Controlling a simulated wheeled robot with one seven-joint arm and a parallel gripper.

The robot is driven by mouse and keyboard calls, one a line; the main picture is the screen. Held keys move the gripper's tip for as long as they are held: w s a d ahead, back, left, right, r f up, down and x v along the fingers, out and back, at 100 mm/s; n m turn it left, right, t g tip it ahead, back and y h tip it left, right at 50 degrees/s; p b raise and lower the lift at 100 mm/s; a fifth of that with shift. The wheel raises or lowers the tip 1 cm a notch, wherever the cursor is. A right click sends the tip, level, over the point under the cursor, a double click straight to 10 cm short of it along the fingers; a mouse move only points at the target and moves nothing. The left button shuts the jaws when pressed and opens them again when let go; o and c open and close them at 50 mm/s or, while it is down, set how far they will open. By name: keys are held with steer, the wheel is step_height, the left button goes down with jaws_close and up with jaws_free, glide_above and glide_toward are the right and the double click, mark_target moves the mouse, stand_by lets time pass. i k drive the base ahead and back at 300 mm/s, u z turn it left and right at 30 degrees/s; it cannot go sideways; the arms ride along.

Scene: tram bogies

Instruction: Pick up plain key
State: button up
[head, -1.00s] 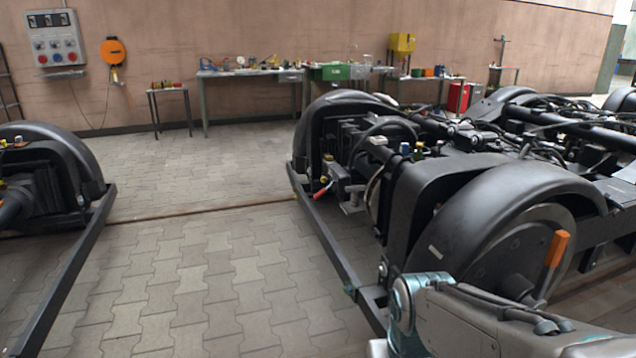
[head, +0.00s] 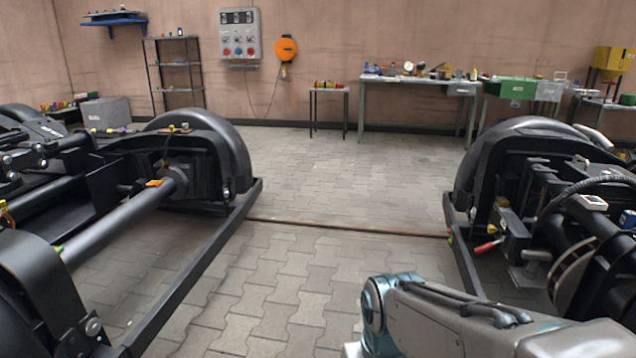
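I cannot make out a plain key in the head view; small items on the benches and bogies are too small to tell apart. My arm shows at the lower right, but my gripper is outside the picture. Small objects lie on the long workbench (head: 420,82) at the back wall and on the small table (head: 329,89) to its left. A few small items also lie on top of the left bogie (head: 120,220) and the right bogie (head: 510,150).
Paved floor (head: 300,262) lies clear between the two bogies, crossed by a rail (head: 345,228). A metal shelf (head: 174,64), a grey case (head: 106,112), a blue wall shelf (head: 113,19) and a green box (head: 510,88) stand along the back.

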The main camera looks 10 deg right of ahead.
mark_target(530, 272)
steer(key=u, duration=0.1)
steer(key=i, duration=1.7)
steer(key=z, duration=0.85)
steer(key=i, duration=1)
steer(key=z, duration=1.45)
steer(key=i, duration=0.45)
steer(key=z, duration=0.3)
